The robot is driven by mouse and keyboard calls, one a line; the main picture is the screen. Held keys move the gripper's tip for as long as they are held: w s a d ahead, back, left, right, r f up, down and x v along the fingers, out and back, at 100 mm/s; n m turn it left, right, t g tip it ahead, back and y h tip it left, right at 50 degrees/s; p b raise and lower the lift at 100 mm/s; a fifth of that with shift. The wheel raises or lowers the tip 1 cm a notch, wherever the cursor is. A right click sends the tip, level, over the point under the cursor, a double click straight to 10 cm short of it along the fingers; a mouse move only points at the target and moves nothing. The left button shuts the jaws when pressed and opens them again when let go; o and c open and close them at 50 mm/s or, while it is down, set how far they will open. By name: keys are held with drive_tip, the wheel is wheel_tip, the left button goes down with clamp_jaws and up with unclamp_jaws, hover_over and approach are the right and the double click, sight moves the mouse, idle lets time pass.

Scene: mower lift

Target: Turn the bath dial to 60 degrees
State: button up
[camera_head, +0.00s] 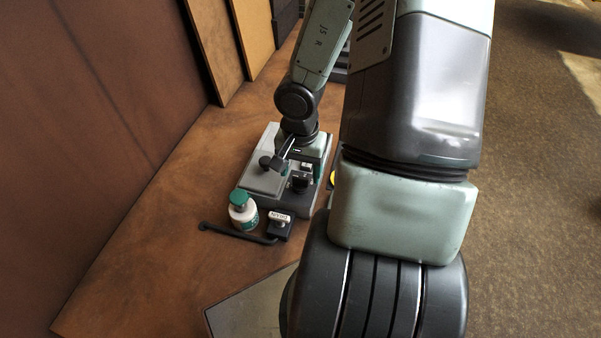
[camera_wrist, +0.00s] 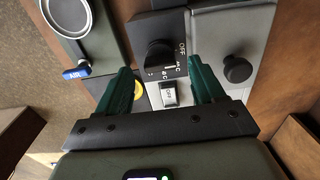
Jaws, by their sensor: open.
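The bath dial (camera_wrist: 158,56) is a black knob on a black plate in the wrist view. The plate carries white marks, with OFF at the right and °C below it. The dial's exact setting is too small to read. My gripper (camera_wrist: 160,65) is open, with one teal finger on each side of the dial's lower part. Whether the fingers touch it or hover above it I cannot tell. In the head view the grey bath unit (camera_head: 259,179) stands on the bench under my wrist, and my arm hides part of it.
A white bottle with a green cap (camera_head: 243,211) and a black bar with a labelled block (camera_head: 279,222) stand in front of the unit. The wrist view shows a second black knob (camera_wrist: 237,69) at right and a round gauge (camera_wrist: 66,14) with a blue AIR tag at left.

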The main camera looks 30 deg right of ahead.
drive_tip(key=shift+f, duration=1.05)
drive_tip(key=c, duration=1.1)
drive_tip(key=shift+o, duration=0.2)
